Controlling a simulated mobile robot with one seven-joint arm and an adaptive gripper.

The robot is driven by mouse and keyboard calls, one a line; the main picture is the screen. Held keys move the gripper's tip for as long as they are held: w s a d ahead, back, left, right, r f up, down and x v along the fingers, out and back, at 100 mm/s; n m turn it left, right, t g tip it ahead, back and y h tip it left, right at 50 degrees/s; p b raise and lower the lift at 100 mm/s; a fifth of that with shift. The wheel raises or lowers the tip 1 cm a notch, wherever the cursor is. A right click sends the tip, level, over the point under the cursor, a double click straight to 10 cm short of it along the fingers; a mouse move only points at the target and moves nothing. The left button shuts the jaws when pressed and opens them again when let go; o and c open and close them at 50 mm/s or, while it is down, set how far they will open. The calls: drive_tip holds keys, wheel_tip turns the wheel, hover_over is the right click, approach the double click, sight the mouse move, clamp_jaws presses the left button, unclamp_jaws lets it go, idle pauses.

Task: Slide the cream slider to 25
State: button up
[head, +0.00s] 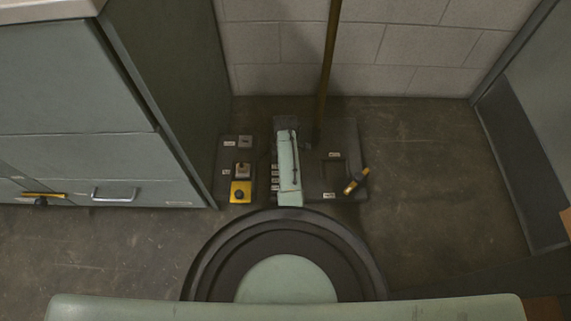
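A dark panel (347,148) lies low at the foot of the back wall. A long pale green housing (287,180) stands on it, with a dark slot or rod running along its top. Several small white labels (275,181) sit in a column along its left side, too small to read. I cannot make out a separate cream slider or a 25 mark at this size. My gripper is not in view.
Left of the housing are a yellow block with a dark knob (240,192) and a small grey switch (243,170). A yellow and black handle (355,181) is at the right. A brown pole (328,70) rises behind. A grey-green cabinet (75,90) stands left; floor at right is clear.

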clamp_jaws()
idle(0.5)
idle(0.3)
